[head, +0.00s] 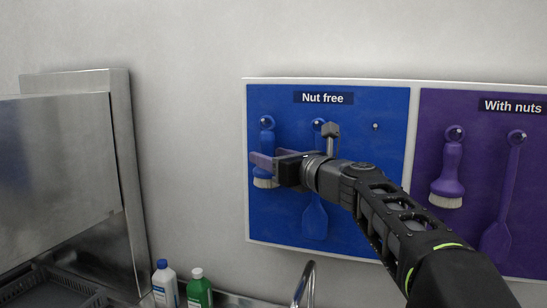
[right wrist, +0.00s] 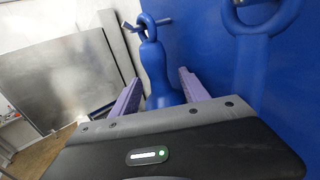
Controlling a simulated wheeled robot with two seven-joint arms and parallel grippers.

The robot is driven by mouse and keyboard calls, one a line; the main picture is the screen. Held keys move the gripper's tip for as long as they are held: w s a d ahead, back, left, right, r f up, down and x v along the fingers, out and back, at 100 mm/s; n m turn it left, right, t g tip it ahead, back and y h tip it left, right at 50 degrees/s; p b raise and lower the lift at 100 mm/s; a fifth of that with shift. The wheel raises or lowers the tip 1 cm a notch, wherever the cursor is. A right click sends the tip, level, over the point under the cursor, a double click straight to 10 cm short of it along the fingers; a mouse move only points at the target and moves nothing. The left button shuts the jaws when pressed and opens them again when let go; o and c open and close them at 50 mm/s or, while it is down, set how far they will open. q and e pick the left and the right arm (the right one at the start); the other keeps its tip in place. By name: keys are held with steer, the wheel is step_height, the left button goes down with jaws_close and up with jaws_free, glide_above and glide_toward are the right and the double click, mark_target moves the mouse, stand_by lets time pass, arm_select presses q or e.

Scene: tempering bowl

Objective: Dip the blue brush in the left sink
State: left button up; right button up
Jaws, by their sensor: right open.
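The blue brush (head: 265,140) hangs by its ring from a peg on the blue "Nut free" panel (head: 380,210), bristles down. My right gripper (head: 259,162) is at the brush, partly covering its middle in the head view. In the right wrist view, the blue brush (right wrist: 155,70) stands between the two open purple fingers (right wrist: 160,95), with gaps at its sides. The brush's lower part is hidden there by the gripper body. The left sink cannot be made out. My left gripper is not in view.
A blue spatula (head: 315,218) hangs just right of the brush, close to my right arm. A purple panel (head: 480,115) holds a purple brush (head: 449,172) and a purple spatula (head: 498,235). Below are two bottles (head: 199,291) and a tap (head: 306,282). A steel machine (head: 60,165) stands left.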

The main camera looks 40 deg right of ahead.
mark_target(267, 154)
steer(key=shift+w, duration=0.1)
steer(key=shift+a+r, duration=0.1)
jaws_close()
stand_by(0.6)
steer(key=shift+r, duration=0.2)
steer(key=shift+a, duration=0.2)
stand_by(0.8)
steer(key=shift+s+a, duration=0.35)
steer(key=shift+s, duration=0.05)
steer(key=shift+s+a+r, duration=0.35)
steer(key=shift+s+a, duration=0.05)
steer(key=shift+a, duration=0.15)
stand_by(1.5)
